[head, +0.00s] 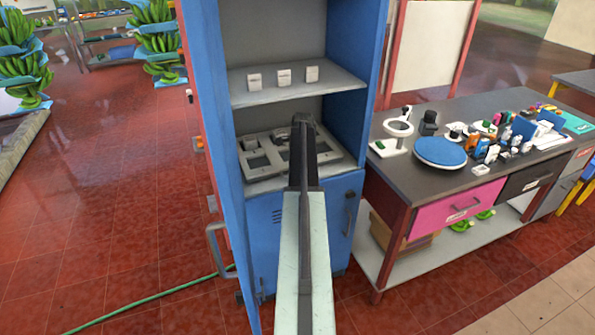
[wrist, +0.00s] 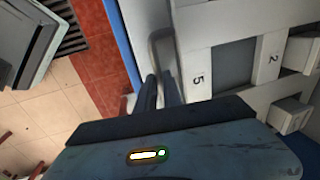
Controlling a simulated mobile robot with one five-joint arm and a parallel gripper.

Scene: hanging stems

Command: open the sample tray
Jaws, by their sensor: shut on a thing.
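The sample tray (head: 259,160) is a pale grey panel with square openings, lying inside the blue cabinet below the shelf. In the wrist view the tray (wrist: 230,93) shows the numbers 5 and 2 beside a darker recess. A pale handle (wrist: 158,40) stands out along its edge. My gripper (wrist: 160,92) is shut on this handle; its dark fingers are close together at the handle's end. In the head view my arm reaches into the cabinet and hides the tray's right-middle part; the fingertips cannot be made out there.
A shelf (head: 300,82) with three small white blocks (head: 284,76) is above the tray. The cabinet's blue door (head: 212,130) stands open at left. A bench (head: 455,185) with many small items is close on the right. Red floor at left is mostly free, crossed by a green hose (head: 150,298).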

